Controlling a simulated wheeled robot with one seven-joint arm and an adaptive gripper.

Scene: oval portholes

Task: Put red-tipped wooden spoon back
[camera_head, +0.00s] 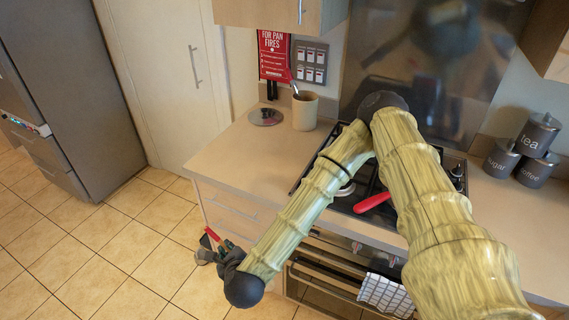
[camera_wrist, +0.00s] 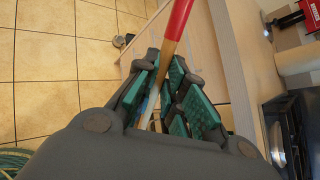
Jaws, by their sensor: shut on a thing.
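The red-tipped wooden spoon (camera_wrist: 170,48) is held between the fingers of my gripper (camera_wrist: 170,105). Its red end points up and away in the wrist view, and its pale wooden shaft runs down between the green finger pads. In the head view my gripper (camera_head: 207,253) hangs low in front of the counter's left end, over the tiled floor, and the red tip (camera_head: 211,234) shows just above it. The rest of the spoon is mostly hidden there. A cream crock (camera_head: 305,113) stands on the counter at the back, apart from my gripper, with a utensil in it.
A round lid (camera_head: 265,117) lies left of the crock. The stove (camera_head: 345,200) has a red-handled item (camera_head: 373,202) on it, and a checked towel (camera_head: 386,294) hangs on the oven. Dark canisters (camera_head: 537,134) stand at the right. The counter's left front (camera_head: 235,155) is clear.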

